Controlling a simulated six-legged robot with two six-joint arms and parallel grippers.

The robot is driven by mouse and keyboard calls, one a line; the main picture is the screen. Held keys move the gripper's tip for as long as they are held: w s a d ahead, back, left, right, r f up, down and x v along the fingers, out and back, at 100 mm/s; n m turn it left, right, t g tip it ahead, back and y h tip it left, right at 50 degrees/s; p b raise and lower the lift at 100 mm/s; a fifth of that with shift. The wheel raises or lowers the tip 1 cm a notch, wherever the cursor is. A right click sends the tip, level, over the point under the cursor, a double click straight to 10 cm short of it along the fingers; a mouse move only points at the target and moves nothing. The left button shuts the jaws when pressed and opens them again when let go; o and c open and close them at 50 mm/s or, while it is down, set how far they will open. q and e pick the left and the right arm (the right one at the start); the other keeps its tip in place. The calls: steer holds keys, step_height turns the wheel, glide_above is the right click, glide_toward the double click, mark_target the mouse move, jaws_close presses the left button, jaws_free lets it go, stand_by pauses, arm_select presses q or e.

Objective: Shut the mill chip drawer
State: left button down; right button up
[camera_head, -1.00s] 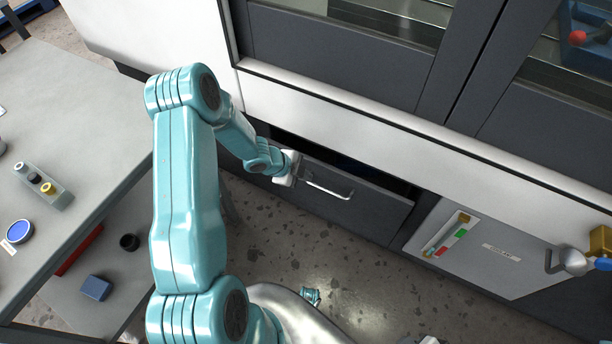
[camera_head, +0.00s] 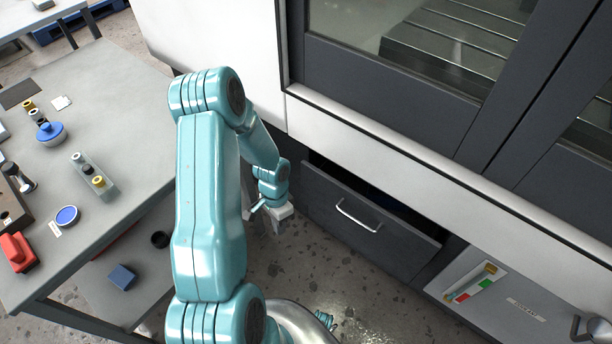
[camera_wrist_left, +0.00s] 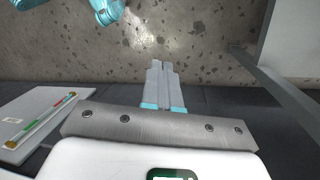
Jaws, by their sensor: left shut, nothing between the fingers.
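The chip drawer (camera_head: 398,247) is a dark grey front with a silver bar handle (camera_head: 357,217), low in the white and grey mill. It stands partly out, with a dark gap along its top edge. My left gripper (camera_head: 281,222) is shut and empty, just left of the drawer's left end and apart from the handle. In the left wrist view its fingers (camera_wrist_left: 163,84) are together over the speckled floor. My right gripper is out of view.
A grey table (camera_head: 112,90) with small parts stands at the left. A light panel (camera_head: 500,303) with a red, green and white strip is right of the drawer. The mill's dark-framed doors (camera_head: 390,85) are above. Speckled floor lies open before the drawer.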

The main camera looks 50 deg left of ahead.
arm_select(q)
steer(key=s+d+n+g+h, duration=0.1)
steer(key=s+d+n+h, duration=0.2)
steer(key=d+n+h, duration=0.4)
steer(key=w+d+r+n+t+h+b, duration=0.3)
steer(key=w+d+r+n+t+h, duration=0.3)
steer(key=n, duration=0.3)
steer(key=w+a+r+n+t+y+b, duration=0.1)
steer(key=w+a+n+t+y, duration=0.25)
steer(key=w+n+t, duration=0.5)
steer(key=a+f+n+t+y+b, duration=0.2)
steer(key=a+f+n+t+y, duration=0.1)
steer(key=a+n+t+y, duration=0.55)
steer(key=n+g+y+b, duration=0.3)
steer(key=n+y, duration=0.3)
steer(key=y, duration=0.1)
glide_toward(310, 168)
steer(key=b+x, duration=0.3)
steer(key=x, duration=0.3)
steer(key=shift+w+a, duration=0.1)
steer(key=shift+w, duration=0.3)
